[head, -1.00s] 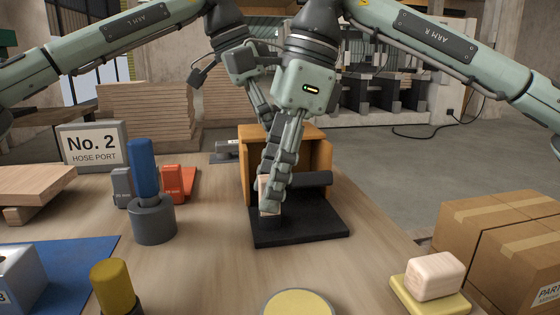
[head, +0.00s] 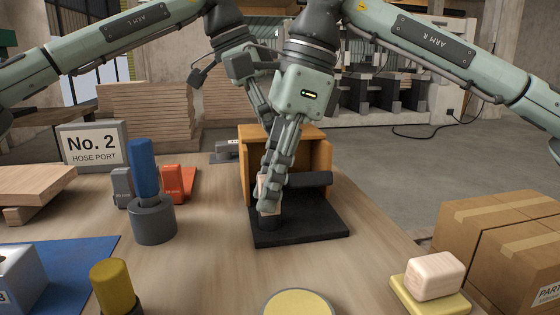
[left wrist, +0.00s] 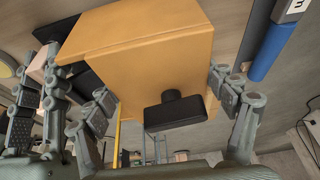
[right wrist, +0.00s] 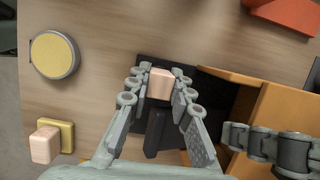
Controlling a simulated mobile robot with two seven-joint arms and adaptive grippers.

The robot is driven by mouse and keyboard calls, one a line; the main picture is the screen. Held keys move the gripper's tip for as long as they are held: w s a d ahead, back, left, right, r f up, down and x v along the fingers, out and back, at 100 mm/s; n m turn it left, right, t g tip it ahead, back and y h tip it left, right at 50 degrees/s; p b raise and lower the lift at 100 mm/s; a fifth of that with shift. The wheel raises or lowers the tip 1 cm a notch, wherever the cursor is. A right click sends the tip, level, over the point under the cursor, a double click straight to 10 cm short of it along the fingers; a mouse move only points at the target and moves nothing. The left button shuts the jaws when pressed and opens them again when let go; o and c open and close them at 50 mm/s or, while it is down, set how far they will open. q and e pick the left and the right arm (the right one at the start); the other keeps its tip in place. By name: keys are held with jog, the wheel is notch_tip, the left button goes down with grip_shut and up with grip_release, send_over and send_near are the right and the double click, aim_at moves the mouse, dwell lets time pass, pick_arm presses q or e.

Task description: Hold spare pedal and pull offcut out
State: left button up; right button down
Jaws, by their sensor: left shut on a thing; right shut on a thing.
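The spare pedal (head: 322,226) stands on the wooden bench, with an orange housing, a black base plate and a black bar. In the left wrist view its orange housing (left wrist: 140,50) fills the middle. My left gripper (left wrist: 165,85) is shut on the housing from behind, a finger at each side; in the head view it is mostly hidden. The pale wooden offcut (right wrist: 160,84) is between my right fingertips. My right gripper (head: 269,192) is shut on the offcut, low over the front of the base plate. The offcut's lower end is partly hidden.
A yellow disc (head: 298,304) is at the front edge. A pale block (head: 435,276) rests on a yellow pad at front right, beside cardboard boxes (head: 500,240). A blue peg (head: 143,168) in a grey holder stands left.

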jog(key=shift+r, duration=0.2)
jog(key=shift+r, duration=0.85)
jog(key=shift+r, duration=2.9)
pick_arm(q)
jog(key=o, duration=1.2)
